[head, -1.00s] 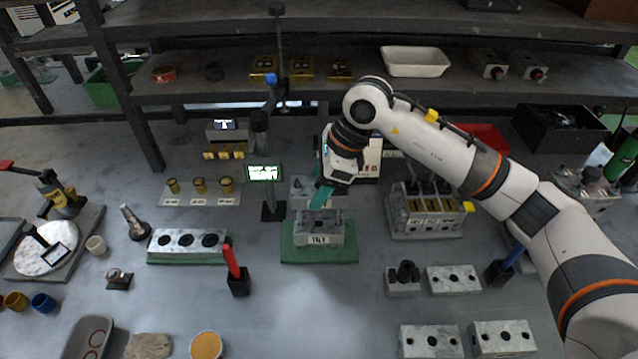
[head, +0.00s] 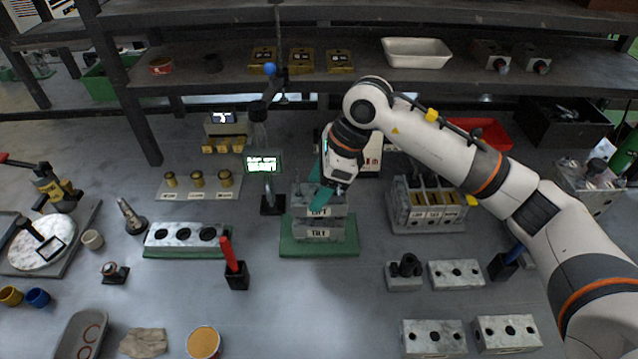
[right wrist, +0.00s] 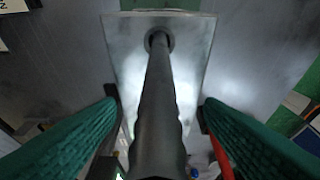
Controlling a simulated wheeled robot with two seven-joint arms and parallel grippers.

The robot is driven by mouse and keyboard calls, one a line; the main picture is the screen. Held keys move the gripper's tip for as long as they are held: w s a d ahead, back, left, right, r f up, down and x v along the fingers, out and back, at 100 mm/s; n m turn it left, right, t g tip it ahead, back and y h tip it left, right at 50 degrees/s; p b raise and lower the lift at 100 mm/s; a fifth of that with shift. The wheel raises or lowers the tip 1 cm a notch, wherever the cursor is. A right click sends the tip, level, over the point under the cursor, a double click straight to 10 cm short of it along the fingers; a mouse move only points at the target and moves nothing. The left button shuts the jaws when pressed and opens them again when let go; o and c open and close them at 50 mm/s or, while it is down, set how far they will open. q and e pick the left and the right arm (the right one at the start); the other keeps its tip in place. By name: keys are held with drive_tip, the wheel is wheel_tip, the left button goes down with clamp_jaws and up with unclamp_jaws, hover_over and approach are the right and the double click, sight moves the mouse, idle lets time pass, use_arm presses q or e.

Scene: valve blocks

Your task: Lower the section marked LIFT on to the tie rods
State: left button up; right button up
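The section marked LIFT (head: 332,209) is a grey metal block directly above the block marked TILT (head: 335,234), which sits on a green mat (head: 345,247). A narrow dark line separates the two; I cannot tell whether they touch. The tie rods are hidden. My left gripper is out of view.
A small lit display (head: 263,162) stands close behind left of the stack. A rack of sections (head: 425,218) is to its right. A black holder with a red handle (head: 236,275) stands front left. The table just in front of the mat is clear.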

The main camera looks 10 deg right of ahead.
drive_tip(key=shift+o, duration=1.3)
drive_tip(key=shift+f, duration=0.1)
drive_tip(key=b+v, duration=0.1)
drive_tip(key=v, duration=0.9)
drive_tip(key=shift+d+r+b, duration=0.15)
drive_tip(key=shift+r+b, duration=0.15)
drive_tip(key=shift+r, duration=0.1)
drive_tip(key=shift+d+r, duration=0.3)
drive_tip(key=shift+r, duration=0.4)
